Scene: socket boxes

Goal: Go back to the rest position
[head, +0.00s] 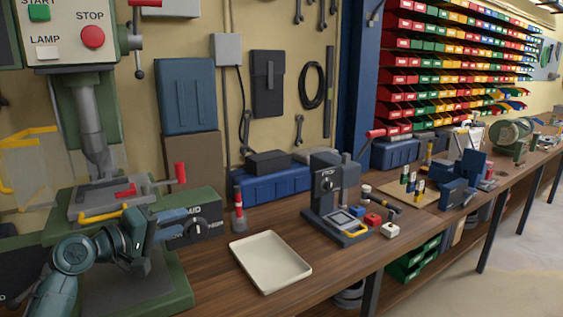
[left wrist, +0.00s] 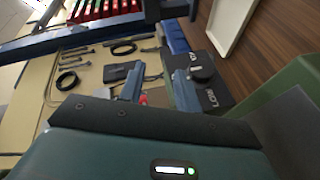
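My left gripper (head: 190,221) is at the left of the head view, in front of the green drill press (head: 88,130) and its black dial housing. In the left wrist view its two blue-grey fingers (left wrist: 160,80) stand apart with a gap between them. I see nothing held in that gap. A small red part shows beside one finger, seemingly behind it. My right gripper is in neither view.
An empty cream tray (head: 271,262) lies on the wooden bench to the right of my left gripper. Beyond it stand a dark bench device (head: 326,185), small red, blue and white blocks (head: 372,220) and a red-and-black upright tool (head: 239,209). Colored bins (head: 440,65) line the wall.

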